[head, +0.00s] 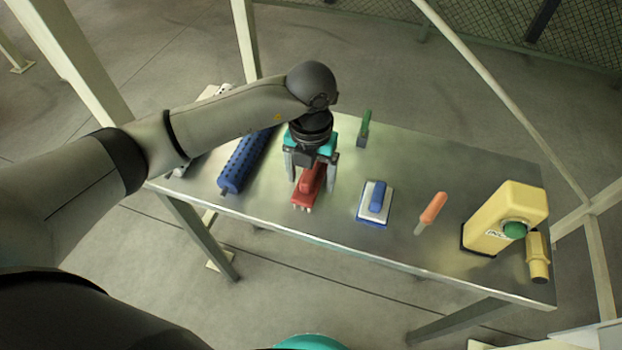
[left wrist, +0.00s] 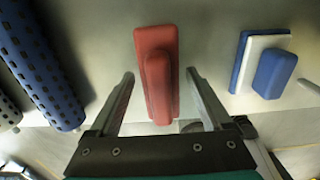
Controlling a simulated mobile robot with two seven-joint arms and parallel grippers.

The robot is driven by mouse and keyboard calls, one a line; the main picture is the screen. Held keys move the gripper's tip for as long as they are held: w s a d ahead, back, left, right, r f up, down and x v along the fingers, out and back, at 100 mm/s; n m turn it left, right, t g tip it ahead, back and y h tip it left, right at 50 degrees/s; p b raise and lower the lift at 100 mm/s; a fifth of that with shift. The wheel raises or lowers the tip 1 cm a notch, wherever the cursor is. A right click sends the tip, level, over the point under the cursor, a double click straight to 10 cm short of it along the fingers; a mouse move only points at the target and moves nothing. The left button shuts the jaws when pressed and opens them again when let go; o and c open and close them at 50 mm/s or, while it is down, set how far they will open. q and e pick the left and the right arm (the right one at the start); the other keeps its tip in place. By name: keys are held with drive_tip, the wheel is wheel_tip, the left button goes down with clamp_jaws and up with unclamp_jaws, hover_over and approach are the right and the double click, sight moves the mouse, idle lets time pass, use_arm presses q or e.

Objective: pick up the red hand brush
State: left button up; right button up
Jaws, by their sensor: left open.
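The red hand brush (head: 309,187) lies on the metal table, near its front edge. In the left wrist view the brush (left wrist: 157,72) shows as a red block with a raised red handle. My left gripper (head: 312,187) is above the brush and open, with one finger on each side of it. In the left wrist view a gap shows between the brush and each finger of the gripper (left wrist: 160,80). In the head view the gripper and wrist hide the far end of the brush. My right gripper is not in view.
A blue perforated roller (head: 245,161) lies left of the brush. A blue and white block (head: 375,203) lies to the right, then an orange-handled tool (head: 433,208) and a yellow device (head: 505,217). A green-handled tool (head: 364,129) lies farther back. The table (head: 440,160) has bare room at the back right.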

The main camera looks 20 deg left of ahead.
use_arm(q)
drive_tip(key=shift+c, duration=0.3)
clamp_jaws()
idle(0.3)
